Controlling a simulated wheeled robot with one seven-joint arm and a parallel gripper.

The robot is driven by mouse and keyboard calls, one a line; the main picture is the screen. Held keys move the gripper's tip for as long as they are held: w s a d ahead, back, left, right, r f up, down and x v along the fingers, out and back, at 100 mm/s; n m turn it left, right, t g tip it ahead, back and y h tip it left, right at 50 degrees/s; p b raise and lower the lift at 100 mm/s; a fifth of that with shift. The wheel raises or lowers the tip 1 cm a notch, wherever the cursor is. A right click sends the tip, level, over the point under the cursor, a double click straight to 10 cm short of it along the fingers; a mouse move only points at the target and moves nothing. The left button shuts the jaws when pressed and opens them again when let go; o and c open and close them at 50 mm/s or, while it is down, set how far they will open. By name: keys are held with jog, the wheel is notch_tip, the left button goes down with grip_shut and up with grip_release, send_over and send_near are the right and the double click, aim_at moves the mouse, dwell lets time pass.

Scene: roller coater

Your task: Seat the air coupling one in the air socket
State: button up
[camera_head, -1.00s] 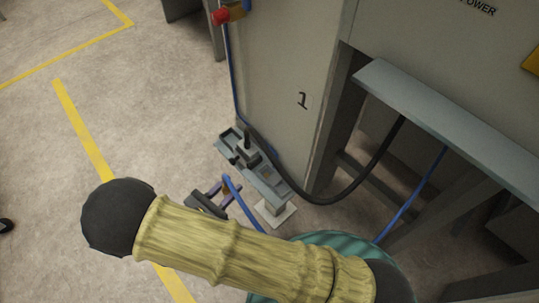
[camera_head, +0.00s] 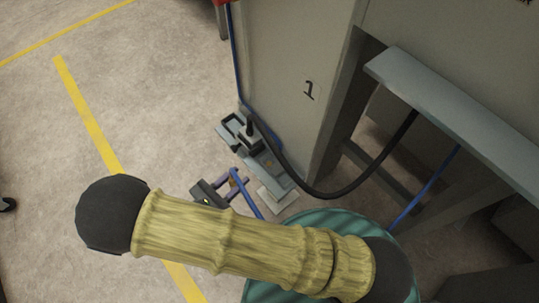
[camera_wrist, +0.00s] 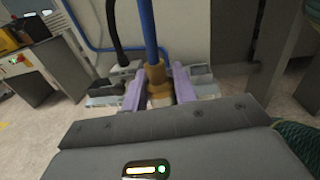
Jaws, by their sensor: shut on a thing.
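The air coupling one is an orange-brown fitting (camera_wrist: 156,74) with a blue hose rising from its top. In the wrist view it stands upright between the purple fingers of my gripper (camera_wrist: 157,88), which is shut on it. In the head view my gripper (camera_head: 236,183) is low down, just left of a grey bracket shelf (camera_head: 280,182), with the blue hose trailing to the lower right. A black plug with a thick black cable (camera_head: 250,129) stands in the shelf's far part. The air socket is not clearly told apart; in the wrist view my gripper hides much of the shelf.
The shelf stands on a post beside a grey machine cabinet (camera_head: 290,60) marked 1. The black cable (camera_head: 335,196) loops in front of the cabinet's opening. A grey ledge (camera_head: 440,100) juts out at right. The floor (camera_head: 150,100) at left is clear, with yellow lines.

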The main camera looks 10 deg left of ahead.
jog(key=b+x, duration=0.1)
jog(key=x, duration=1)
jog(key=shift+w+d+b, duration=0.25)
jog(key=shift+w+b, duration=0.05)
jog(key=shift+w+d, duration=0.25)
jog(key=f+b, duration=0.1)
jog(key=f, duration=0.2)
jog(key=shift+w+d+f+b, duration=0.1)
jog(key=shift+w+f+b, duration=0.1)
jog(key=shift+b, duration=0.2)
grip_shut()
jog(key=shift+f, duration=0.15)
jog(key=o, duration=1)
grip_release()
jog(key=shift+o, duration=0.2)
